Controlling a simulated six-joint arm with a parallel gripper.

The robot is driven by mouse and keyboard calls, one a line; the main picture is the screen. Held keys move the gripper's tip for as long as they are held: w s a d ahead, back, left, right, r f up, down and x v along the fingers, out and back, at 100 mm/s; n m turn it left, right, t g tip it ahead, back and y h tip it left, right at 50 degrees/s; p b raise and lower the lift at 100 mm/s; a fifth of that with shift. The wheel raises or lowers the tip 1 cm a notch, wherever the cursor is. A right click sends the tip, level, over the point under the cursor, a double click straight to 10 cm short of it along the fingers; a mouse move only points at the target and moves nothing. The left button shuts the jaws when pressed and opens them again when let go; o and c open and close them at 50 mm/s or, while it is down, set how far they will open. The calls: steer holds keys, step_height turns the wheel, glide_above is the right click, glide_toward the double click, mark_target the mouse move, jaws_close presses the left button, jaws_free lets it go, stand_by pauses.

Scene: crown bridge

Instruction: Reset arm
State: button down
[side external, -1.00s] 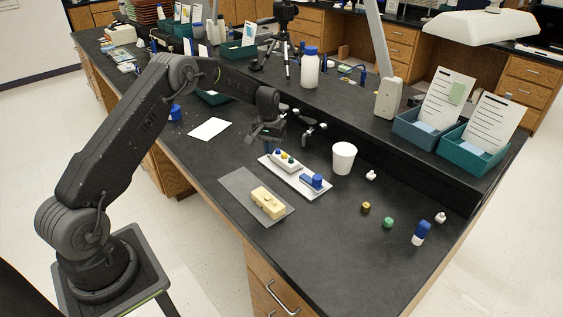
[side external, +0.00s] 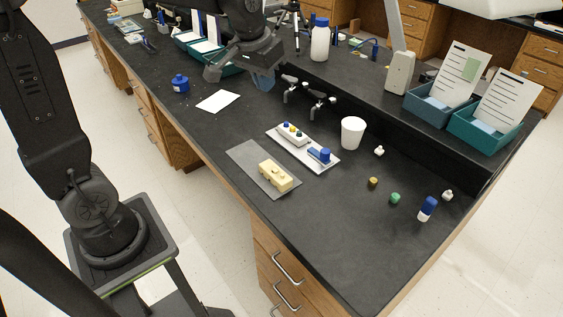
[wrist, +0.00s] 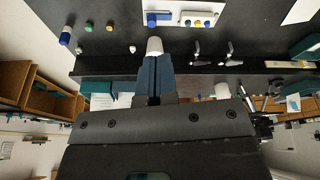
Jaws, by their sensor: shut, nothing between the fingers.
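My gripper (side external: 266,82) is raised over the back of the black bench, left of the taps, and it is empty. Its blue fingers are shut together in the wrist view (wrist: 154,76). Below it on the bench is a white tray (side external: 327,168) with a white block carrying colored knobs (side external: 292,134) and a blue piece (side external: 320,155). A cream block (side external: 275,175) sits on a grey mat (side external: 240,153) in front of the tray. The gripper is apart from all of these.
A white cup (side external: 352,133) stands right of the tray. Small caps and a blue-and-white bottle (side external: 427,209) lie farther right. Two taps (side external: 318,104) rise at the back ledge. A white bottle (side external: 320,42) and teal bins (side external: 484,128) stand behind. The front right bench is clear.

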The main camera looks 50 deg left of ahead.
steer(key=s+d+m+t, duration=0.1)
steer(key=s+d, duration=0.2)
steer(key=s, duration=0.6)
steer(key=s+d+m+t, duration=0.1)
steer(key=s+d, duration=0.2)
steer(key=s, duration=0.6)
steer(key=shift+s+d+r+m+h, duration=0.2)
steer(key=shift+s+r+m+h, duration=0.05)
steer(key=shift+m+h, duration=0.05)
